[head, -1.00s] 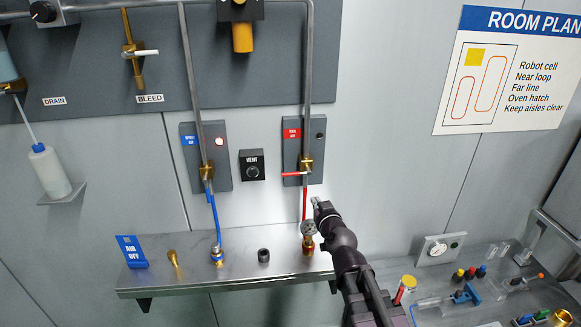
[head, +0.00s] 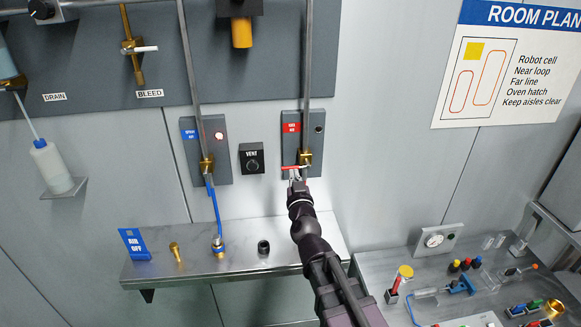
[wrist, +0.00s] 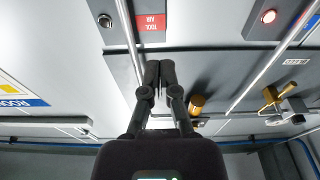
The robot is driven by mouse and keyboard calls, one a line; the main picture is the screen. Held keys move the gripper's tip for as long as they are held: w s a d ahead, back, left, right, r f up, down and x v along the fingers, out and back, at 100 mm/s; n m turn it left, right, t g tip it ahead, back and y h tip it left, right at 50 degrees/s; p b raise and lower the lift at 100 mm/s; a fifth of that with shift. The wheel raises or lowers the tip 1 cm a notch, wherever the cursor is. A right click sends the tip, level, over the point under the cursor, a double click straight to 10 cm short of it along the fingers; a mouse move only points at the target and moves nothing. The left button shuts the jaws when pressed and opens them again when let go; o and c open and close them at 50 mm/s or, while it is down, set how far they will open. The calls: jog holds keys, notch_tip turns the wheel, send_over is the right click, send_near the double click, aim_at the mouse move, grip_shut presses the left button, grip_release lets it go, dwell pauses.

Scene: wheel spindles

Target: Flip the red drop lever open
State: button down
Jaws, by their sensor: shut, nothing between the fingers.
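The red drop lever (head: 292,168) is a thin handle sticking out level to the left from a brass valve (head: 305,157). The valve sits on a grey wall plate with a red label (head: 291,127). My gripper (head: 297,183) is shut and empty, with its tips just below the lever. I cannot tell whether they touch it. In the wrist view my closed fingers (wrist: 160,68) show in front of the pipe, with the red label (wrist: 151,23) upside down above. I cannot make out the lever in the wrist view.
A vertical pipe runs up from the valve. To the left are the VENT knob (head: 252,158) and a second valve with blue handle and hose (head: 215,212). A metal shelf (head: 190,267) with small fittings lies below.

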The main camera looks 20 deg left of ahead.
jog(key=shift+w+a, duration=0.1)
jog(key=r+p, duration=0.1)
send_over(290, 168)
jog(key=shift+f+b, duration=0.5)
jog(key=shift+s+f+b, duration=0.15)
jog(key=shift+f+b, duration=0.5)
jog(key=shift+s+f+b, duration=0.15)
jog(key=shift+f+b, duration=0.5)
